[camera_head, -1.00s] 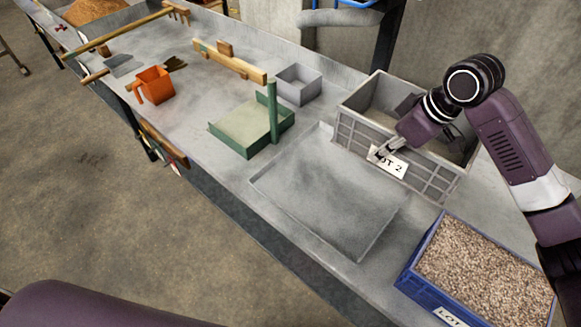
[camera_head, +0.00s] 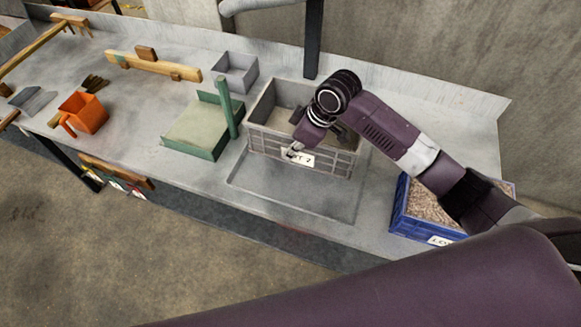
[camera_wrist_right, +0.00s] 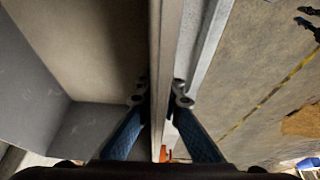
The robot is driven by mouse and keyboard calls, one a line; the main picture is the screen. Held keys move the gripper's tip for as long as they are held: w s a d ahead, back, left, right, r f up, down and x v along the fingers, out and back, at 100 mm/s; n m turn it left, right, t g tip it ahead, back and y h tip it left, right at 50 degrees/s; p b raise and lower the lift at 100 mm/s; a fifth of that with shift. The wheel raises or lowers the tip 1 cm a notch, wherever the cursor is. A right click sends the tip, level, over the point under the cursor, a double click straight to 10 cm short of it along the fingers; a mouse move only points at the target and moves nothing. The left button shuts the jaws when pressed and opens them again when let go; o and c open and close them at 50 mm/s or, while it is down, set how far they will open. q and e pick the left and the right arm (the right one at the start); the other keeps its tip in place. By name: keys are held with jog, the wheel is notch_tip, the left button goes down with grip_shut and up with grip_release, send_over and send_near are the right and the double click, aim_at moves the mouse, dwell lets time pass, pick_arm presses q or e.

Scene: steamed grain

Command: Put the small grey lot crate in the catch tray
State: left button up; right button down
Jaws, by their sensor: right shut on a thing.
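The grey lot crate (camera_head: 265,145) with the "LOT 2" label is at the middle of the bench in the head view. It covers the back part of the shallow grey catch tray (camera_head: 290,201); I cannot tell whether it rests there or hangs just above. My right gripper (camera_head: 294,151) is shut on the crate's front wall near the label. In the right wrist view the fingers (camera_wrist_right: 161,105) lie on both sides of the crate's wall (camera_wrist_right: 160,60). The crate's right part is hidden behind my arm. My left gripper is not in view.
A blue crate of grain (camera_head: 408,216) stands to the right of the tray. A green scale-like stand (camera_head: 200,135) is close on the left, with a small grey bin (camera_head: 235,75) behind it. An orange jug (camera_head: 85,113) and wooden tools (camera_head: 150,64) lie farther left.

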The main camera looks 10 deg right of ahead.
aim_at(306, 153)
notch_tip(306, 153, down, 9)
jog(key=shift+w+a+f+p, duration=0.1)
jog(key=shift+f+p, duration=0.05)
jog(key=shift+p, duration=0.2)
jog(key=shift+f, duration=0.2)
jog(key=c, duration=2.1)
grip_release()
jog(key=v, duration=1.2)
jog(key=shift+r+b, duration=0.2)
jog(key=shift+b, duration=0.2)
